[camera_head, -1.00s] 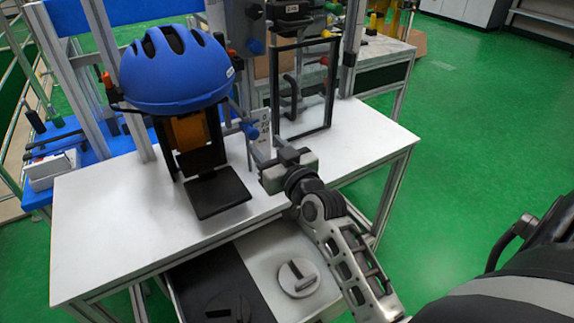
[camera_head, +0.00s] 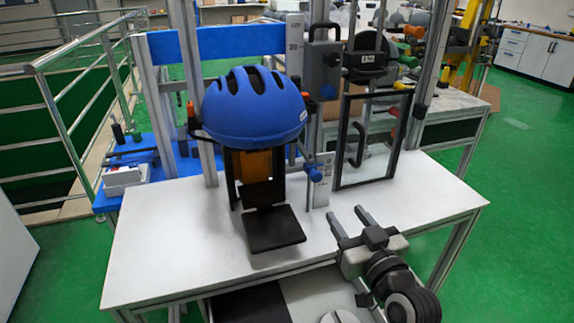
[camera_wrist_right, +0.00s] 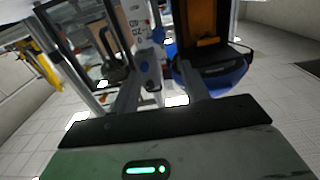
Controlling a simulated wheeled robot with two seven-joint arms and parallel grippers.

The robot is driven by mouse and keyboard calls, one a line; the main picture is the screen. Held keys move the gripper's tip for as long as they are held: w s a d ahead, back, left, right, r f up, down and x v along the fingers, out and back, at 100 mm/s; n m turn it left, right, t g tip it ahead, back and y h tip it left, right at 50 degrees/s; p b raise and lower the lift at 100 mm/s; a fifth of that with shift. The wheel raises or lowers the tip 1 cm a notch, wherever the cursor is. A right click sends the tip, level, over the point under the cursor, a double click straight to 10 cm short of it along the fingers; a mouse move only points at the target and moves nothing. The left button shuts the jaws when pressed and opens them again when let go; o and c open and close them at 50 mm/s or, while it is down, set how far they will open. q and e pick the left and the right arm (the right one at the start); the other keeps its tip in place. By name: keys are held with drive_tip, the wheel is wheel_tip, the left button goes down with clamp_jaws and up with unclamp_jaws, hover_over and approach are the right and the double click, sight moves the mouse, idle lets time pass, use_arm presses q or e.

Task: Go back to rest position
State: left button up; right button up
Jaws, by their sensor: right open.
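My right gripper (camera_head: 345,212) is in the head view at the front right of the white table (camera_head: 160,245). Its two grey fingers are apart, with nothing between them. In the right wrist view its fingers (camera_wrist_right: 160,90) are also spread and empty, pointing toward the drop tower. A blue helmet (camera_head: 252,105) sits on the tower's carriage above a black plate (camera_head: 275,228), apart from the gripper. Part of the helmet shows in the right wrist view (camera_wrist_right: 228,80). My left gripper is not in view.
A black-framed clear panel (camera_head: 372,140) stands on the table behind the right gripper. A blue-handled knob (camera_head: 314,174) sticks out beside the tower. A metal railing (camera_head: 75,150) is at the left. Green floor is free at the right.

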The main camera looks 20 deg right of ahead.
use_arm(q)
drive_tip(key=p, duration=0.2)
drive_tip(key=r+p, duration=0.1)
drive_tip(key=p, duration=0.1)
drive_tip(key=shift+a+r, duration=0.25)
use_arm(e)
drive_tip(key=s+a+f+n+g+y, duration=0.2)
drive_tip(key=s+a+f+g+y, duration=0.2)
drive_tip(key=s+a+f+g, duration=0.3)
drive_tip(key=s+a+f, duration=0.5)
drive_tip(key=s+a, duration=0.1)
drive_tip(key=a, duration=0.1)
drive_tip(key=shift+n, duration=0.4)
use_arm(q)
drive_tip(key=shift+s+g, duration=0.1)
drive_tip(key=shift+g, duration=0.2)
use_arm(e)
drive_tip(key=shift+s+a+f+y, duration=0.1)
drive_tip(key=shift+y, duration=0.2)
